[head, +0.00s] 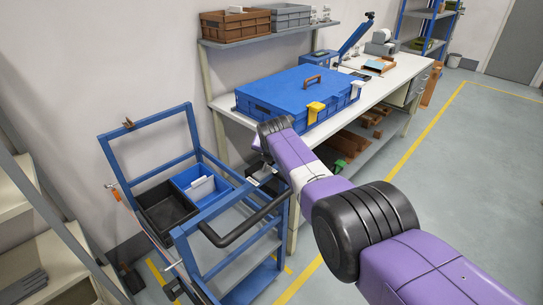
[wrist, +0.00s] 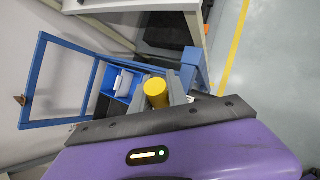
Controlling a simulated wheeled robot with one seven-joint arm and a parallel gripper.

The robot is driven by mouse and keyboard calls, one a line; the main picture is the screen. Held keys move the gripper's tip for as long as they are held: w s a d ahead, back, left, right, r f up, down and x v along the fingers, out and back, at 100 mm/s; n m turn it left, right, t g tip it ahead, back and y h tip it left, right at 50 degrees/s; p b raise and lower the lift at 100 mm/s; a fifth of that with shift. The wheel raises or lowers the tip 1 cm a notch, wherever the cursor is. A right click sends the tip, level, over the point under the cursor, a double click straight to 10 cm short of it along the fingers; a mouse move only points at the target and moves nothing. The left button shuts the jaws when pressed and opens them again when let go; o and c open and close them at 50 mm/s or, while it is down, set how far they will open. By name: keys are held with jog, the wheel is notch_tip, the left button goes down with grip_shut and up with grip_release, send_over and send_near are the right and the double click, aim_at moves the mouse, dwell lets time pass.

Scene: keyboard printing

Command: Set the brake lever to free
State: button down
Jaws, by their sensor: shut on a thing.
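The blue trolley (head: 190,235) stands at the left in the head view, and its blue frame (wrist: 95,75) also shows in the wrist view. My gripper (head: 262,176) is at the trolley's upper corner, near the table end. In the wrist view, a yellow cylindrical knob (wrist: 156,92), which looks like the end of the brake lever, sits at the grey fingers of my gripper (wrist: 172,92). My gripper is shut on it. The rest of the lever is hidden behind the gripper, and its setting cannot be read. In the head view my arm covers the lever.
A black bin (head: 167,212) and a blue bin (head: 200,188) sit in the trolley, beside its black push handle (head: 245,230). The workbench (head: 225,105) carries a large blue case (head: 298,92). A shelf unit (head: 30,240) stands at left. Floor is clear to the right.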

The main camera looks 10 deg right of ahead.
dwell(0.3)
jog(key=c, duration=1.3)
grip_release()
jog(key=shift+r, duration=0.1)
jog(key=shift+s+r+p, duration=0.2)
jog(key=shift+r+p, duration=0.2)
jog(key=shift+p, duration=0.75)
jog(key=p+v, duration=0.1)
jog(key=p, duration=0.2)
jog(key=shift+s+r, duration=0.25)
jog(key=shift+r, duration=0.05)
jog(key=shift+p+v, duration=1)
jog(key=shift+v, duration=1.45)
jog(key=shift+s+f, duration=0.1)
jog(key=shift+f, duration=0.05)
